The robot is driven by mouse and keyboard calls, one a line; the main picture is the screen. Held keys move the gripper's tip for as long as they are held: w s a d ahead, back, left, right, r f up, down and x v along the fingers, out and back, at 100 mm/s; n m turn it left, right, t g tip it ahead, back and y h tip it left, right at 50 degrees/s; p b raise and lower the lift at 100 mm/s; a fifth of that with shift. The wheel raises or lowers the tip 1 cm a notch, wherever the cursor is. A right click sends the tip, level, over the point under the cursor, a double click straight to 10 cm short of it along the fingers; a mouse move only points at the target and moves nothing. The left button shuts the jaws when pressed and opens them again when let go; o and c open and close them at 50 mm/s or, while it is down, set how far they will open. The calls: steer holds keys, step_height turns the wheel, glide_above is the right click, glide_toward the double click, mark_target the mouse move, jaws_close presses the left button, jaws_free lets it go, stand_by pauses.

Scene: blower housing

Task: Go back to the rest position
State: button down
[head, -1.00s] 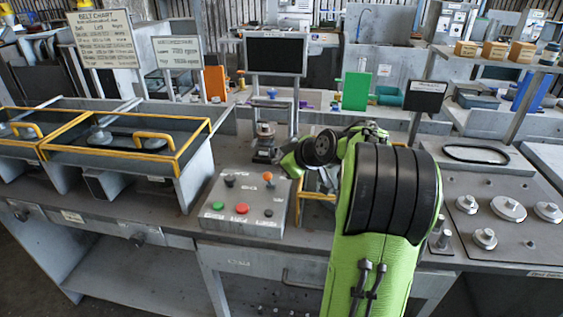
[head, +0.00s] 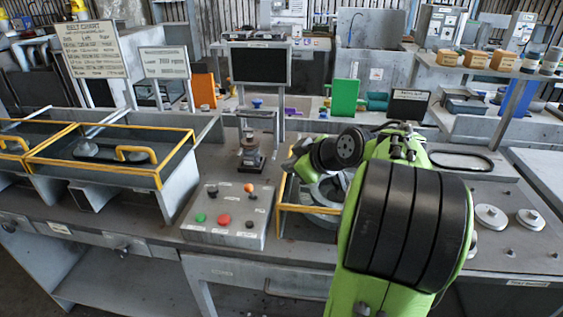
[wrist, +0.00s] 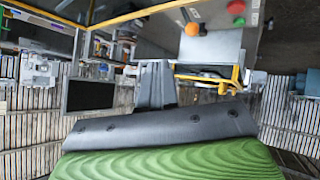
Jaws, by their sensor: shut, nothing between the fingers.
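My green and black arm (head: 408,220) rises from the bottom of the head view, right of centre, folded over the bench. Its black round wrist joint (head: 348,145) points left, above a yellow-edged opening in the bench. The black and green body fills the bottom of that view.
A control box (head: 228,212) with buttons and an orange knob stands left of my arm. A yellow-framed guard (head: 110,150) is farther left. A dark monitor (head: 260,65) stands behind. Pulleys (head: 490,217) lie on the right plate, partly hidden by my arm.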

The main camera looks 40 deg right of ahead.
steer(key=shift+s+a+r, duration=0.15)
steer(key=shift+s+r, duration=0.2)
steer(key=shift+s, duration=0.25)
steer(key=s+a+r+m+g+p, duration=0.1)
steer(key=s+a+r+g+p, duration=0.15)
steer(key=a, duration=0.75)
steer(key=s+a+r+g+p, duration=0.15)
steer(key=s+a, duration=0.25)
steer(key=a, duration=0.6)
steer(key=s+a+f+m+p, duration=0.1)
steer(key=s, duration=0.4)
steer(key=s+a+f+m+g+p, duration=0.1)
steer(key=s+a+f+m+p, duration=0.1)
steer(key=s, duration=0.4)
steer(key=shift+s+a, duration=0.2)
steer(key=shift+a, duration=0.05)
